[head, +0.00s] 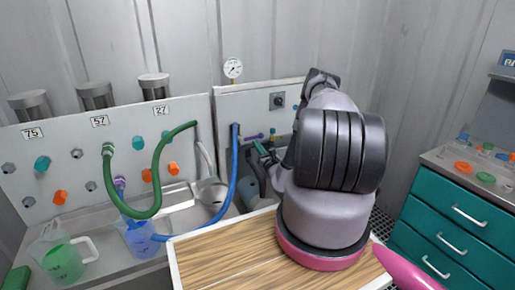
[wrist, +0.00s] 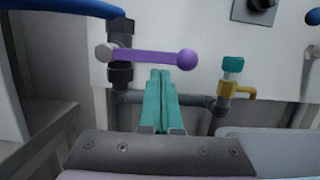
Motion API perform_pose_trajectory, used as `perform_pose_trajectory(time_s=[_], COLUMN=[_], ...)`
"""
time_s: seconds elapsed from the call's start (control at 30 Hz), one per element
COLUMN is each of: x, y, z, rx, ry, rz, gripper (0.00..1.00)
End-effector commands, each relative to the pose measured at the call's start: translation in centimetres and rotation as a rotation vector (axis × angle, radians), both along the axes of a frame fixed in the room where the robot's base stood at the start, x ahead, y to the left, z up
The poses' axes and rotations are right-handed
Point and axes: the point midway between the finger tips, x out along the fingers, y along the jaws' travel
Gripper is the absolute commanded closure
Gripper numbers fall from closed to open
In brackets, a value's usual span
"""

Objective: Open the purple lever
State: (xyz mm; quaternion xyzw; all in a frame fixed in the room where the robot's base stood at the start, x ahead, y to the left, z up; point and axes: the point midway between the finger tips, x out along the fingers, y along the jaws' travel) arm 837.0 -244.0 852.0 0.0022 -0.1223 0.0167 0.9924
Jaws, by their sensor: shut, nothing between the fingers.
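The purple lever (wrist: 150,57) is a bar with a round knob at its right end, on a dark valve (wrist: 120,50) in the wrist view. The bar lies about level, pointing right from the valve. In the head view the lever (head: 253,136) is small, on the panel left of my arm. My gripper (wrist: 160,75) has teal fingers, shut together with nothing between them. Its tips are just below the lever's bar, left of the knob, in the wrist view. I cannot tell whether they touch it. In the head view the gripper (head: 262,148) is partly hidden by my arm.
A blue hose (head: 234,170) runs down left of the lever. A small brass tap with a teal handle (wrist: 233,66) sits right of the knob. Grey pipes (wrist: 200,101) run below. A wooden-topped counter (head: 225,252) stands in front, and teal drawers (head: 450,222) stand at right.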

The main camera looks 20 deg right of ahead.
Motion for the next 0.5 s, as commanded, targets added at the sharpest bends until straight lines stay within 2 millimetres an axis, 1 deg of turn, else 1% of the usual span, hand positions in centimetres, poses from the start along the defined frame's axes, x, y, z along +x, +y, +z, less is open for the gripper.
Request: perform_pose_trajectory(time_s=[0.2,0.5], x=[0.00,-0.01], y=[-0.03,-0.14], z=[0.04,0.40], rx=[-0.007,-0.063], ry=[0.000,-0.002], rz=[0.000,0.001], gripper=[1.00,1.00])
